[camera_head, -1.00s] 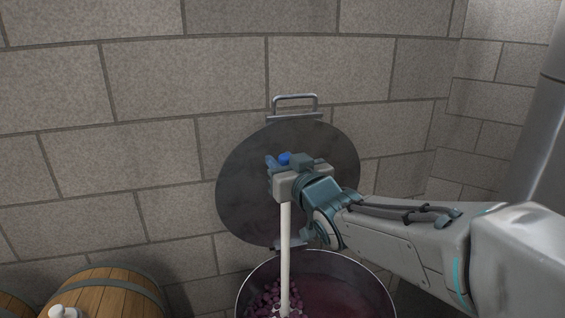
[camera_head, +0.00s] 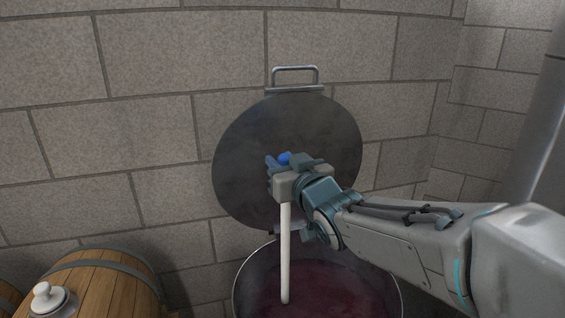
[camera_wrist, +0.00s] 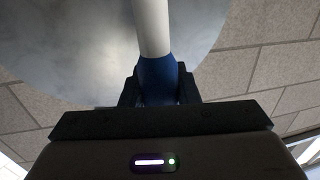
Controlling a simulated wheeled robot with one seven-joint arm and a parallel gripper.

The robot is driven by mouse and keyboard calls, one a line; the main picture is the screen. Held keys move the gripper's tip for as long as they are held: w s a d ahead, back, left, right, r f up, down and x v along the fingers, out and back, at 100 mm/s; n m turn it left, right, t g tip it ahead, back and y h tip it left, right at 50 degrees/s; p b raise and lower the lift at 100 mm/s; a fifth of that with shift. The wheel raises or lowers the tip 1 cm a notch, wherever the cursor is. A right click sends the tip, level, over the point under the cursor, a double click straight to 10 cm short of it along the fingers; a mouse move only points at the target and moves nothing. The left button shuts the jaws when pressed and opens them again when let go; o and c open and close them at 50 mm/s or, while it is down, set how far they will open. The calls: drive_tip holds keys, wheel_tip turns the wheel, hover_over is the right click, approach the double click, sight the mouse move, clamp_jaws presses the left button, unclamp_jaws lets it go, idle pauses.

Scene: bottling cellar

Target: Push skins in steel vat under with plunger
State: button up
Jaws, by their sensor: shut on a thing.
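The steel vat (camera_head: 240,287) stands at the bottom of the head view, its front cut off by the frame. It holds dark red liquid (camera_head: 330,290), and no separate skins show on the visible surface. The plunger has a white rod (camera_head: 285,250) and a blue grip (camera_head: 284,158). My gripper (camera_head: 287,178) is above the vat and shut on the blue grip. The rod hangs upright into the vat, and its lower end is hidden in the liquid. In the wrist view the blue grip (camera_wrist: 158,82) sits between the dark fingers.
A round grey lid (camera_head: 240,150) with a handle stands open behind the vat, against the stone wall (camera_head: 130,130). A wooden barrel (camera_head: 110,285) with a white stopper (camera_head: 47,298) is at the lower left. A grey column (camera_head: 535,130) rises at the right.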

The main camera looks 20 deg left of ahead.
drive_tip(key=shift+r, duration=0.15)
wheel_tip(320, 180, up, 12)
drive_tip(key=p, duration=0.8)
drive_tip(key=shift+p, duration=0.4)
wheel_tip(320, 180, up, 9)
drive_tip(key=p, duration=0.7)
drive_tip(key=shift+s, duration=0.1)
idle(0.3)
